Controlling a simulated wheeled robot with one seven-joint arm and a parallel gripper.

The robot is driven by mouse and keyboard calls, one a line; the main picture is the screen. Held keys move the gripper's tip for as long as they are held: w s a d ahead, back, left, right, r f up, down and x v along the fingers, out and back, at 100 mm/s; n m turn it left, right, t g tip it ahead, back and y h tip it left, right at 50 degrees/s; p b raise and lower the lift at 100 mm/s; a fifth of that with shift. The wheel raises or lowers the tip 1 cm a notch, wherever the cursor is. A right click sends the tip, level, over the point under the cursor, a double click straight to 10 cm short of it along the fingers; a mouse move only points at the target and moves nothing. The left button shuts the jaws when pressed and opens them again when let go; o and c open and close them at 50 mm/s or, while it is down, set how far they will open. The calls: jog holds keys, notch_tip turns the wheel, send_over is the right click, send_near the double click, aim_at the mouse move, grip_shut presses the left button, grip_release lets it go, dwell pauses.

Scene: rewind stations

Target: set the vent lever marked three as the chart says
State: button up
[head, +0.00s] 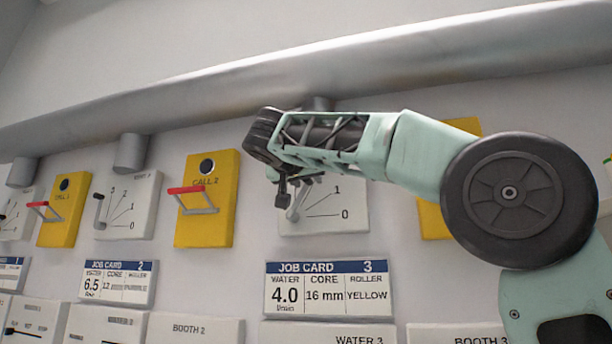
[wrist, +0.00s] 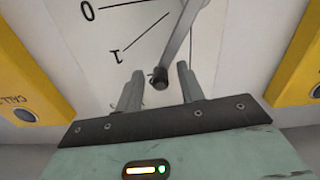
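The vent 3 plate (head: 335,220) is the pale panel above job card 3 in the head view, with marks 0 and 1 showing. My gripper and arm cover its upper left. Its grey lever (head: 296,206) is angled steeply up, past the 1 mark; the number it points to is hidden. In the wrist view the lever (wrist: 180,42) ends in a dark knob between my fingers. My gripper (wrist: 160,86) is open, one finger on each side of the knob, with gaps visible. In the head view my gripper (head: 283,192) is at the plate.
Job card 3 (head: 328,290) reads water 4.0, core 16 mm, roller yellow. The yellow call 2 box (head: 208,225) with a red handle stands left of the plate. Another yellow box (head: 433,222) is partly behind my arm. A pipe (head: 200,92) runs above.

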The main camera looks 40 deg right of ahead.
jog(key=shift+w+d, duration=0.1)
jog(key=shift+d, duration=0.05)
jog(key=shift+c, duration=0.4)
grip_shut()
jog(key=f+b, duration=0.1)
jog(key=b, duration=0.1)
jog(key=m+b, duration=0.1)
jog(key=b, duration=0.1)
jog(key=shift+s+d+f+m, duration=0.3)
jog(key=shift+s+d+f, duration=0.05)
jog(key=shift+s, duration=0.05)
jog(key=m+b, duration=0.1)
jog(key=b, duration=0.1)
jog(key=f+m+b, duration=0.1)
jog(key=shift+s+d+b, duration=0.35)
jog(key=shift+s, duration=0.05)
jog(key=shift+s+d+f+m+b, duration=0.15)
jog(key=shift+s+f+m+b, duration=0.1)
jog(key=shift+m+b, duration=0.4)
jog(key=shift+s+d+f+m+b, duration=0.1)
jog(key=shift+s+f+m+b, duration=0.1)
jog(key=shift+m+b, duration=0.4)
jog(key=shift+o, duration=0.4)
grip_release()
jog(key=shift+r, duration=0.1)
